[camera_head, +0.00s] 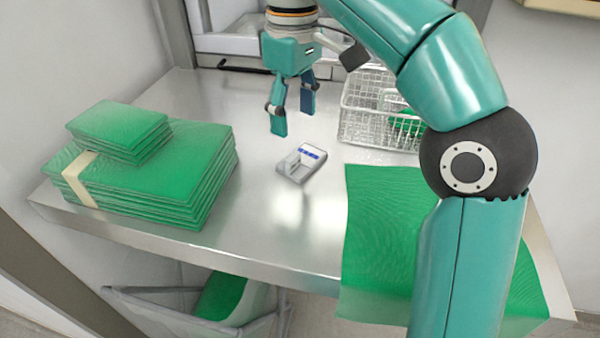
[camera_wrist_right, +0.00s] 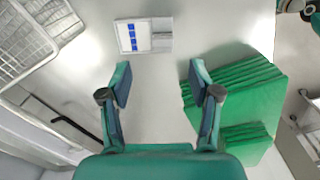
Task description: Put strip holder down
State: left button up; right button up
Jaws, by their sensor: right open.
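The strip holder (camera_head: 301,162) is a small light grey block with a blue-marked strip on top. It lies on the steel table (camera_head: 265,215) near the middle, and it shows at the top of the right wrist view (camera_wrist_right: 144,36). My right gripper (camera_head: 293,122) is open and empty above the table, behind the holder in the head view. In the right wrist view its two fingers (camera_wrist_right: 160,85) are spread with bare table between them, and the holder is beyond the fingertips. My left gripper is not in view.
Stacked green cloths (camera_head: 150,185) are at the left of the table. A wire basket (camera_head: 375,128) with something green stands at the back right. A green sheet (camera_head: 380,240) hangs over the front edge. A bin (camera_head: 190,318) stands below.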

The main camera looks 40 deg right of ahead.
aim_at(292, 156)
notch_tip(292, 156, down, 4)
jog(key=shift+s+r+b, duration=0.1)
jog(key=shift+b, duration=0.4)
jog(key=shift+a+f+b, duration=0.2)
jog(key=shift+f+b, duration=0.35)
jog(key=shift+f, duration=2.2)
jog(key=shift+c, duration=0.3)
grip_shut()
jog(key=shift+r, duration=0.15)
